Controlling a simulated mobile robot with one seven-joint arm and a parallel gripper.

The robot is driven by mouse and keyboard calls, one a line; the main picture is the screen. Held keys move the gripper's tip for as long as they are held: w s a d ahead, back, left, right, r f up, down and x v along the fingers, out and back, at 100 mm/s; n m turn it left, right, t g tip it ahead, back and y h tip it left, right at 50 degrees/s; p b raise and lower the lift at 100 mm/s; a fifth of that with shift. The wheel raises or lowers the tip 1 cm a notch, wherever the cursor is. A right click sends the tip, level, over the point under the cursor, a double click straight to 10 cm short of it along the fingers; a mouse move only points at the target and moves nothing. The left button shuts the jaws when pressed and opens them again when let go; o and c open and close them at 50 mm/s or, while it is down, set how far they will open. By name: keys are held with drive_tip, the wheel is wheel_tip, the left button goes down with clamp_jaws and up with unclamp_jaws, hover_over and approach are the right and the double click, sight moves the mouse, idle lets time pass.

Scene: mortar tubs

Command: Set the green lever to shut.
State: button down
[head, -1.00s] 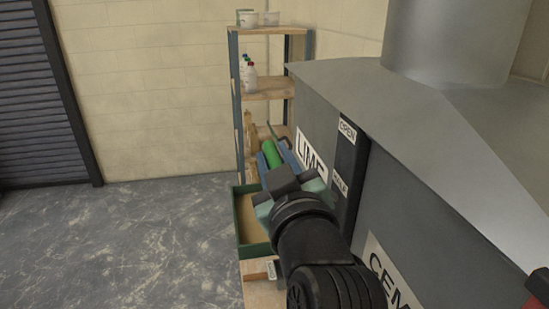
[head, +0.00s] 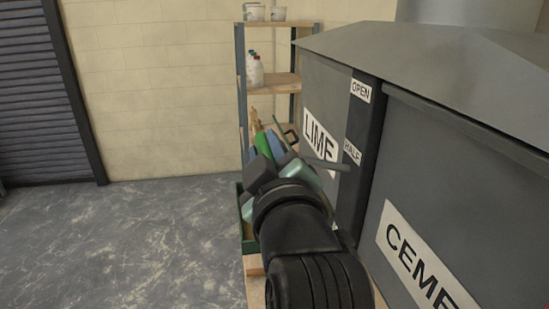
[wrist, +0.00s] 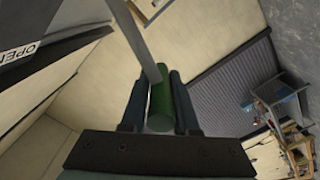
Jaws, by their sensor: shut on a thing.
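The lever's green grip (wrist: 161,103) lies between the two blue-grey fingers of my gripper (wrist: 160,104) in the wrist view, and the fingers are shut on it. The lever's grey bar (wrist: 141,42) runs up from the grip there. In the head view the green grip (head: 262,145) shows partly at my gripper (head: 270,142). The bar (head: 325,163) reaches right, toward a dark strip (head: 351,205) on the grey bin. An OPEN label (head: 361,91) is at the strip's top and a HALF label (head: 352,151) below it. The bar is near HALF's height. My arm hides the strip's lower end.
The bin carries LIME (head: 320,141) and CEMENT signs (head: 425,262), the second cut off. A shelf unit (head: 268,80) with tubs and bottles stands behind. A green tray (head: 246,238) is partly behind my arm. Bare floor (head: 120,240) lies to the left.

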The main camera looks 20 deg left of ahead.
wheel_tip(320, 180, down, 13)
drive_tip(key=w+d+n+b, duration=0.1)
drive_tip(key=d+n+b, duration=0.1)
drive_tip(key=n+b, duration=0.8)
drive_tip(key=shift+w+r+b, duration=0.2)
drive_tip(key=shift+w+b, duration=0.05)
drive_tip(key=shift+b, duration=3.6)
drive_tip(key=shift+d, duration=0.15)
drive_tip(key=c, duration=0.7)
unclamp_jaws()
drive_tip(key=shift+w+d, duration=0.1)
drive_tip(key=b+v, duration=0.2)
drive_tip(key=v, duration=1.1)
